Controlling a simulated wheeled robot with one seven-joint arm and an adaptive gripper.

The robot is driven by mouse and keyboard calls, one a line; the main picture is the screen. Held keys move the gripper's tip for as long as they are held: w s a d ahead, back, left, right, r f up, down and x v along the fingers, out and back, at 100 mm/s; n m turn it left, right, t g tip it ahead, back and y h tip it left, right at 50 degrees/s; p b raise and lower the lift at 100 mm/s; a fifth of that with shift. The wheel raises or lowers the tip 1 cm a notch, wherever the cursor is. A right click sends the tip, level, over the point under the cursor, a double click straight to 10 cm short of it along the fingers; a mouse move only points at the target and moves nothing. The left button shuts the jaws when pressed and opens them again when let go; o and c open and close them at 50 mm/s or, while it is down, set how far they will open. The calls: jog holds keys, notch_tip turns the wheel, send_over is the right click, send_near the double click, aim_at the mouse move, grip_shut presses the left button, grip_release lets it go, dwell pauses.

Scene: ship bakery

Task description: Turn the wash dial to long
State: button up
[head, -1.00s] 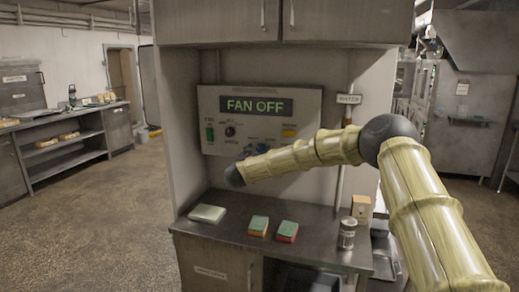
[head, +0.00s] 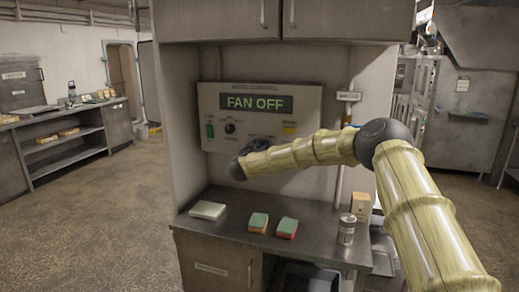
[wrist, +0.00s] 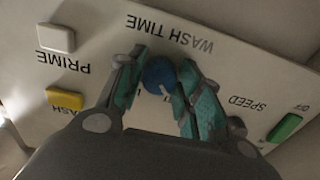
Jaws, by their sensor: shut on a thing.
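The blue wash dial (wrist: 158,73) sits on the pale control panel under the upside-down words WASH TIME in the wrist view. A white pointer mark shows on its face, toward the lower right in that picture. The teal fingers of my gripper (wrist: 160,80) are on both sides of the dial and shut on it. Where the mark stands against the printed settings cannot be read. In the head view my arm hides the dial on the control panel (head: 306,110), whose display reads FAN OFF.
Near the dial are a yellow button (wrist: 65,98), a white PRIME button (wrist: 56,38) and a green switch (wrist: 285,128). Below the panel, the counter holds two sponges (head: 258,222), a pale block (head: 207,210) and a can (head: 346,229).

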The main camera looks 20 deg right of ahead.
jog(key=shift+f+b, duration=0.1)
jog(key=shift+b, duration=0.25)
jog(key=m+b, duration=1.7)
jog(key=shift+a+m+b, duration=0.1)
jog(key=shift+m+b, duration=0.25)
jog(key=shift+m, duration=0.05)
dwell(0.3)
jog(key=o, duration=1)
jog(key=shift+a+r, duration=0.1)
jog(key=shift+r, duration=0.1)
